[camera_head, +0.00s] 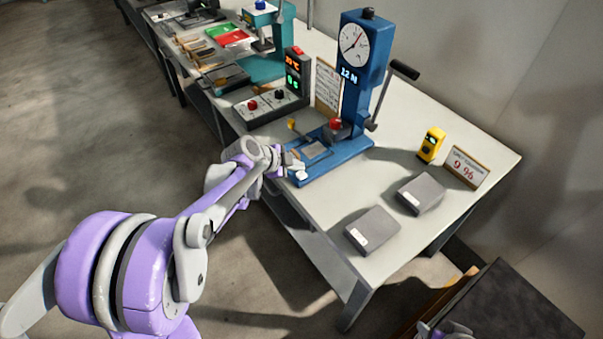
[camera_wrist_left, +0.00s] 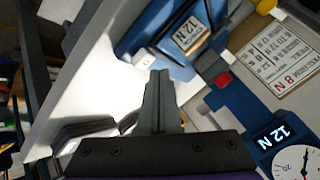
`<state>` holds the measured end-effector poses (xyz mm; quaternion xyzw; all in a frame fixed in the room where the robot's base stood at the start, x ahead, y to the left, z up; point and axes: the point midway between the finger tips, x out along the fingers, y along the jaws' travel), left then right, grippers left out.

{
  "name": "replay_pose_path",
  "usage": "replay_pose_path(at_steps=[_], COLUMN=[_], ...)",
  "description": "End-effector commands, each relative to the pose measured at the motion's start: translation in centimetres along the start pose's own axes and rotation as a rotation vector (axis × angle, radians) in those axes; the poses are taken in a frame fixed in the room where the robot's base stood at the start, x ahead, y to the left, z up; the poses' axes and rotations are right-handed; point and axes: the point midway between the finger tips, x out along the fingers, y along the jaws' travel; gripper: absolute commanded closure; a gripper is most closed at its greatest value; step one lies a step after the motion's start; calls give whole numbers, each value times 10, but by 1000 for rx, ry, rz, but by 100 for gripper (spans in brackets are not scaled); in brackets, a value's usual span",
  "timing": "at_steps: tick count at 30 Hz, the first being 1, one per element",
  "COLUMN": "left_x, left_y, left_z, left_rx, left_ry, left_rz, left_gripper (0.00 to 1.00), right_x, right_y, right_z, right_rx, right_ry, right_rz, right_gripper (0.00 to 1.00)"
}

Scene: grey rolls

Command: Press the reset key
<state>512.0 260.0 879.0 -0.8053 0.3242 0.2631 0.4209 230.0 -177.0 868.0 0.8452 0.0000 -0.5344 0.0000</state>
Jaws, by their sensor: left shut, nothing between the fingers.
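A blue press (camera_head: 364,60) with a round dial and a lit "12 N" readout stands on the grey table. A small white key (camera_wrist_left: 145,57) sits at the near corner of its blue base (camera_head: 335,160); I cannot read its marking. The key also shows in the head view (camera_head: 301,175). My left gripper (camera_head: 296,169) is shut and empty at that corner. In the left wrist view its fingertips (camera_wrist_left: 160,74) are right beside the key, and I cannot tell whether they touch it.
A black lever (camera_head: 403,70) sticks out from the press. A control box (camera_head: 268,107) with knobs stands left of it.

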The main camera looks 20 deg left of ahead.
Motion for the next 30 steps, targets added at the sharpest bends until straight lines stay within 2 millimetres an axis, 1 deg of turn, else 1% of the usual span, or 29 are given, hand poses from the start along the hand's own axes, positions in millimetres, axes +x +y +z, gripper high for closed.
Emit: replay_pose_path(at_steps=[15,24,30], left_x=[0,6,6], left_y=[0,5,4], left_z=[0,4,4], left_rx=[0,0,0], left_ry=[0,0,0], left_rz=[0,0,0], left_gripper=[100,100,100], right_x=[0,5,4], right_y=[0,0,0], right_z=[0,3,3], right_rx=[0,0,0], right_ry=[0,-2,-2], right_rz=[0,0,0], right_gripper=[41,41,41])
